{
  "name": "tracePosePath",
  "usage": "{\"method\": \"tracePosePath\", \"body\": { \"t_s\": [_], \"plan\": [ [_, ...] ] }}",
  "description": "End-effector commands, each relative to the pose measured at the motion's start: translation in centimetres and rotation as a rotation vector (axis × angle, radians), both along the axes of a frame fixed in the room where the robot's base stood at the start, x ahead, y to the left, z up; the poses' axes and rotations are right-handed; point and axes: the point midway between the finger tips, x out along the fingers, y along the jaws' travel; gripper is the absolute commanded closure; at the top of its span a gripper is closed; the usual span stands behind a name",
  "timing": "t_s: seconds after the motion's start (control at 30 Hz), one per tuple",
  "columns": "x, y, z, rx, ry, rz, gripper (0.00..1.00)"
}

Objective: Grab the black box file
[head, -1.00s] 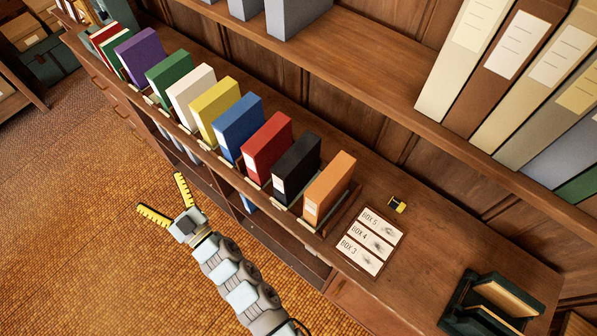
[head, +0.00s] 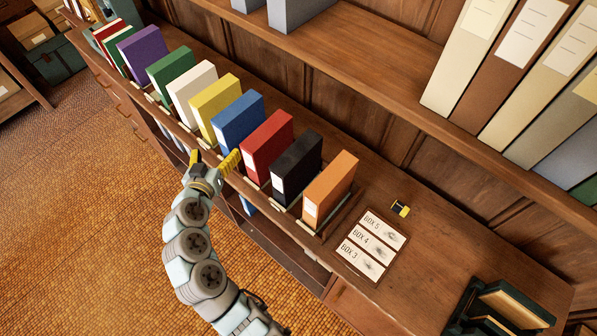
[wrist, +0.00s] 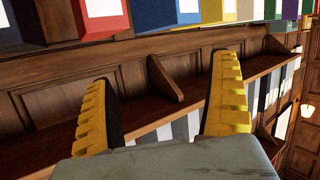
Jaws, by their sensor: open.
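The black box file (head: 297,170) stands upright in the row of coloured files on the counter, between the red file (head: 267,146) and the orange file (head: 330,190). My gripper (head: 215,159) is open and empty in front of the row, near the blue file (head: 239,124), left of the black one. In the wrist view, its yellow fingers (wrist: 165,105) are spread apart below the row, with the blue file (wrist: 178,12) above the gap.
A card with box labels (head: 371,244) and a small black-and-yellow item (head: 400,208) lie on the counter right of the row. A dark green holder (head: 500,305) stands farther right. The floor in front is clear.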

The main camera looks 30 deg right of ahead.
Motion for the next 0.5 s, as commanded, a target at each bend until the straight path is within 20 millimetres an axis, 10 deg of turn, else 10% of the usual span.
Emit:
{"method": "tracePosePath", "body": {
  "t_s": [0.5],
  "plan": [
    [-9.0, -5.7, 1.5, 0.216, 0.044, -0.593, 0.09]
  ]
}}
